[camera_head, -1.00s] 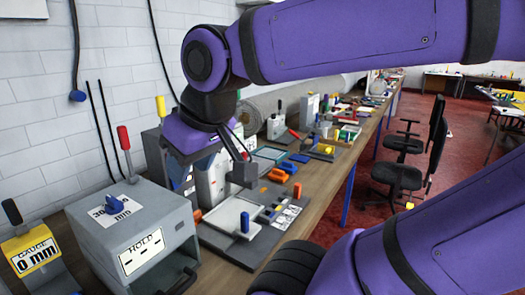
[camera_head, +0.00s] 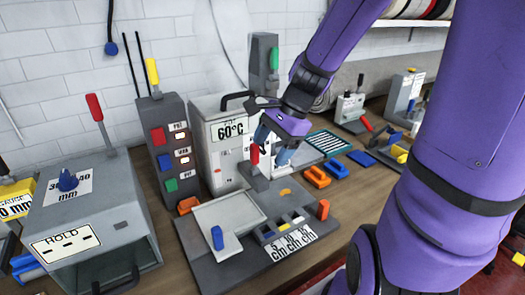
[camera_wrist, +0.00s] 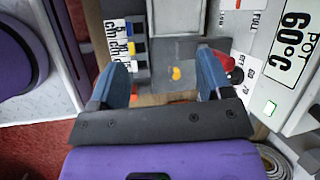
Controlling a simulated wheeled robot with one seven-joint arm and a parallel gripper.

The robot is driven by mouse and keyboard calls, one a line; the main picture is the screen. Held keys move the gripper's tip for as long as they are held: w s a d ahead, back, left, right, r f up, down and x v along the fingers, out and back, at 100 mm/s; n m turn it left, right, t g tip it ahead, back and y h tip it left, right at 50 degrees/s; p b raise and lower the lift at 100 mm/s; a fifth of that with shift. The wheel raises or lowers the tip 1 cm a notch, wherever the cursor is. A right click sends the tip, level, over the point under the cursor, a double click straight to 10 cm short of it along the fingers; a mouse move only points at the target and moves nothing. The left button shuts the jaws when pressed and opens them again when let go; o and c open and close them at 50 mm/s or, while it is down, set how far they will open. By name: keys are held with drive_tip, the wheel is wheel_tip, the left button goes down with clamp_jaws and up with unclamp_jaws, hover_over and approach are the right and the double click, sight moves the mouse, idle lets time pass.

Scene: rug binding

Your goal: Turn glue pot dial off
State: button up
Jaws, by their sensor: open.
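The glue pot (camera_head: 228,172) is a white box on the bench with a "POT 60°C" sign, left of my gripper. In the wrist view its sign (camera_wrist: 292,45) is at the right edge. The dial (camera_wrist: 237,77), a dark knob beside a red part, sits by a scale reading OFF, 60 and 70, just right of the right finger. Its exact setting cannot be told, and my gripper hides it in the head view. My gripper (camera_head: 273,147) is in front of the pot; in the wrist view its two blue fingers (camera_wrist: 163,78) are apart with nothing between them.
A grey switch tower (camera_head: 165,115) is left of the pot, and a grey HOLD box (camera_head: 95,205) farther left. Orange and blue pieces lie to the right.

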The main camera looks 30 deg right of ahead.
drive_tip(key=w+d+f+m+t+y, duration=0.35)
drive_tip(key=w+d+f+m, duration=0.3)
drive_tip(key=m, duration=0.55)
drive_tip(key=m+t, duration=0.5)
drive_tip(key=m, duration=0.8)
approach(264, 150)
drive_tip(key=shift+y, duration=0.45)
drive_tip(key=x, duration=1)
drive_tip(key=shift+w+d+f, duration=0.2)
drive_tip(key=shift+f, duration=0.1)
drive_tip(key=c, duration=0.9)
